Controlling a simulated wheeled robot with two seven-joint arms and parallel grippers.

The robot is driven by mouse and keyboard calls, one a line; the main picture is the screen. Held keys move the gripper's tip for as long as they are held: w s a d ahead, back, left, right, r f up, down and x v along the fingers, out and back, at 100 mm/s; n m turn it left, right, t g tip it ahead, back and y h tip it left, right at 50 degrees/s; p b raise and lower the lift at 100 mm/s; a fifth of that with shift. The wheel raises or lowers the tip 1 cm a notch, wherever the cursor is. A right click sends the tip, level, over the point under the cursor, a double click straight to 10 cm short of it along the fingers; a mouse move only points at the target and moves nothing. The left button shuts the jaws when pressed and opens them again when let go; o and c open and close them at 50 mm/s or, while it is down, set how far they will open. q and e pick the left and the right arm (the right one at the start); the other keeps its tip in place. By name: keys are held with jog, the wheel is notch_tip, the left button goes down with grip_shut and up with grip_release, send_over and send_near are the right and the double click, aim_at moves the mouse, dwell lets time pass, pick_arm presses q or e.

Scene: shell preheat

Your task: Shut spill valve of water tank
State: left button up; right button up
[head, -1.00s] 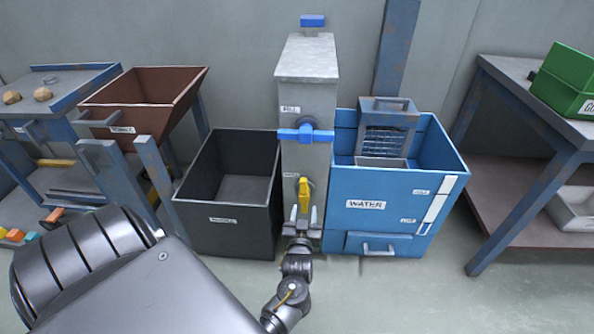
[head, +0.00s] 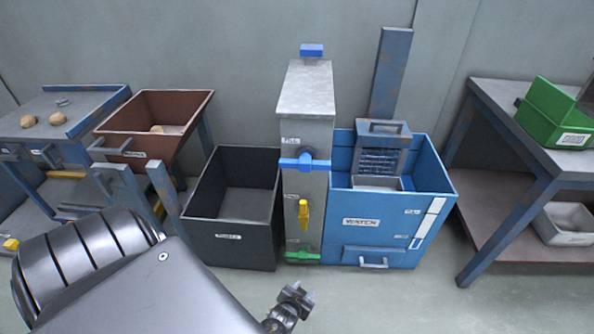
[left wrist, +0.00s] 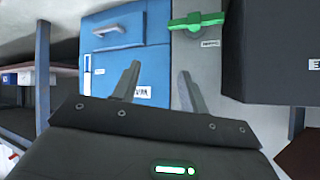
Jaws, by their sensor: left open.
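The blue water tank (head: 340,240) stands right of a grey valve post (head: 306,100). The post carries a blue handle (head: 305,162) lying crosswise, a yellow handle (head: 304,212) pointing down, and a green handle (head: 302,256) lying crosswise near the floor. The valve labels are too small to read, so I cannot tell which is the spill valve. My left gripper (head: 294,297) is below and in front of the post, open and empty. In the left wrist view its fingers (left wrist: 158,82) are apart from the green handle (left wrist: 198,21). My right gripper is not in view.
A dark open bin (head: 228,235) stands close left of the post. A brown hopper (head: 150,128) and a blue-framed table (head: 100,95) are further left. A table (head: 540,150) with a green box (head: 550,115) is at right. The floor before the tank is clear.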

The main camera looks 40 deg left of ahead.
pick_arm(q)
jog(key=shift+m+g+h, duration=0.4)
jog(key=shift+g, duration=0.3)
jog(key=shift+s+d+f+p, duration=0.15)
jog(key=shift+s+f+p, duration=0.2)
jog(key=shift+s, duration=0.4)
jog(key=shift+s+d+f+p, duration=0.2)
jog(key=shift+s+f, duration=0.2)
jog(key=shift+s, duration=0.3)
jog(key=shift+s+d+f+p, duration=0.2)
jog(key=shift+s+f, duration=0.2)
jog(key=shift+s, duration=0.35)
jog(key=shift+c, duration=0.3)
